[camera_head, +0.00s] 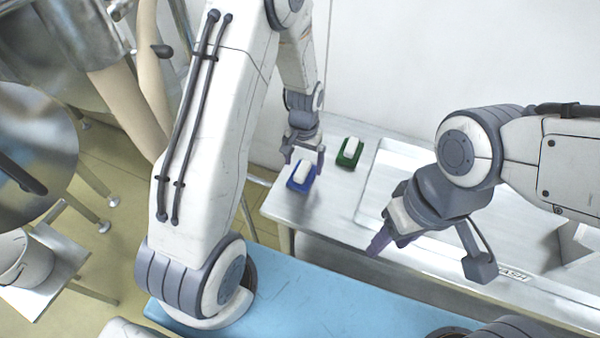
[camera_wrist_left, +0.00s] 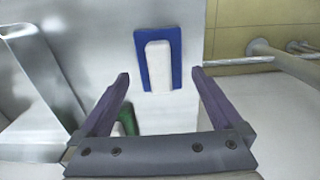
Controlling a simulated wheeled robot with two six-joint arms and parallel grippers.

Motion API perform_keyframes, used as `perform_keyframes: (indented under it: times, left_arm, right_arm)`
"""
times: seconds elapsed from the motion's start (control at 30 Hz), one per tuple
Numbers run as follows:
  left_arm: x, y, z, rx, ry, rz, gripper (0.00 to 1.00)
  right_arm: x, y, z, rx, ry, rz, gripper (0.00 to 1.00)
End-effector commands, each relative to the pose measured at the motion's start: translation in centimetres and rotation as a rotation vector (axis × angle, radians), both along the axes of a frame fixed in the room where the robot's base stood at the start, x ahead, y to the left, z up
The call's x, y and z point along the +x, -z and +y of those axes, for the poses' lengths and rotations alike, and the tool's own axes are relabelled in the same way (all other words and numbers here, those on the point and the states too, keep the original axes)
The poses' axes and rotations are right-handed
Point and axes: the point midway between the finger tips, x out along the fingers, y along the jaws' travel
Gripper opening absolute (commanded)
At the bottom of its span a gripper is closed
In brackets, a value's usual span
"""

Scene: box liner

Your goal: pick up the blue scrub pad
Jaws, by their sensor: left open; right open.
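The blue scrub pad (camera_head: 302,176) lies on the metal table in the head view, with a white block on top of its blue base. In the left wrist view the blue scrub pad (camera_wrist_left: 158,60) lies ahead of the fingertips, roughly centred between them. My left gripper (camera_head: 306,160) is open and just above the pad, with nothing between its fingers; it also shows in the left wrist view (camera_wrist_left: 160,76). My right gripper (camera_head: 425,258) is open and empty over the front part of the table, well to the right of the pad.
A green scrub pad (camera_head: 348,152) with a white block lies right of the blue one. A shallow metal sink basin (camera_head: 376,170) is further right. The table (camera_head: 290,215) ends close left of the blue pad, and a white wall (camera_head: 400,60) stands behind.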

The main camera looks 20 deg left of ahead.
Motion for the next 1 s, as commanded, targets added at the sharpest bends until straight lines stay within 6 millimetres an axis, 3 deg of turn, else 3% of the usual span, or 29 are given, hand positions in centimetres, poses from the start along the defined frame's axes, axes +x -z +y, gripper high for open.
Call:
perform_keyframes:
  times: [0.2, 0.47, 0.67, 1.0]
  left_arm:
    - [-0.3, 2.8, 0.1, 0.0, -0.003, 0.002, 1.0]
    - [-0.3, 3.1, 0.2, 0.0, -0.005, 0.0, 1.0]
    - [-0.3, 3.0, 0.3, 0.0, -0.006, 0.0, 0.27]
    - [-0.3, 2.7, 0.3, 0.0, -0.006, -0.002, 0.26]
  right_arm:
    - [0.0, -0.1, 0.0, 0.0, 0.0, 0.0, 0.5]
    - [0.0, -0.1, 0.0, 0.0, 0.0, 0.0, 0.5]
    - [0.0, -0.1, 0.0, 0.0, 0.0, 0.0, 0.5]
    - [0.0, -0.1, 0.0, 0.0, 0.0, 0.0, 0.5]
